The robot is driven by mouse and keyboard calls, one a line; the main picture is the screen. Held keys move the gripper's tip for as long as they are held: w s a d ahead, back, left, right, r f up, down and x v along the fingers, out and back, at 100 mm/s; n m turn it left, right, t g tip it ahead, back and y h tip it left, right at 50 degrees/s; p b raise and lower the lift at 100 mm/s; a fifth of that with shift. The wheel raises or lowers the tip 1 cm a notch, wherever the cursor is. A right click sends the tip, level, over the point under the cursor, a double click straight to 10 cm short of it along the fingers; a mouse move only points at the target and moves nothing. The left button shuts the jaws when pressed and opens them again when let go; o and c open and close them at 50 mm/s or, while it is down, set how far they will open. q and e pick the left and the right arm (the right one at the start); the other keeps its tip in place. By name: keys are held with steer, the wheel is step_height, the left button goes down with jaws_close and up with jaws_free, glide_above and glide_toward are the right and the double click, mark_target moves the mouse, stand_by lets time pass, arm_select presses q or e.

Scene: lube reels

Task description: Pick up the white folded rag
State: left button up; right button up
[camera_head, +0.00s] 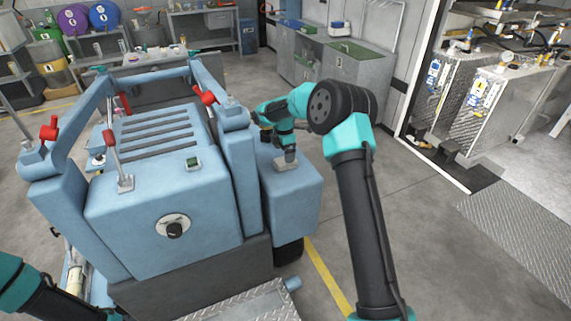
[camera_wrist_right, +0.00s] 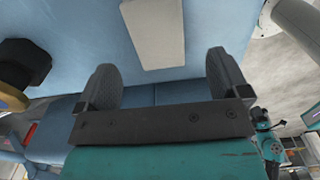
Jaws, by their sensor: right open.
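The white folded rag (camera_wrist_right: 153,32) shows in the right wrist view as a flat pale rectangle on a light blue surface. My right gripper (camera_wrist_right: 166,78) is open and empty there, its two dark fingers apart. The rag lies ahead of the fingertips, roughly centred between them in the picture, and its far end is cut off by the frame edge. In the head view my right gripper (camera_head: 286,157) points down over the top of the blue side box (camera_head: 295,205). The rag is hard to make out there, close by the gripper. Only part of my left arm shows, at the lower left.
The large blue machine (camera_head: 150,220) stands left of the side box, with red-handled levers (camera_head: 208,98) near my right arm. Grey cabinets (camera_head: 340,65) stand behind. Metal tanks (camera_head: 495,100) stand at the right. The floor between is clear.

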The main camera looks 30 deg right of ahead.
mark_target(279, 163)
steer(key=shift+f, duration=0.15)
steer(key=shift+d+f, duration=0.2)
steer(key=shift+f, duration=1.1)
steer(key=shift+d+f, duration=0.15)
steer(key=shift+f, duration=1.15)
steer(key=c, duration=1)
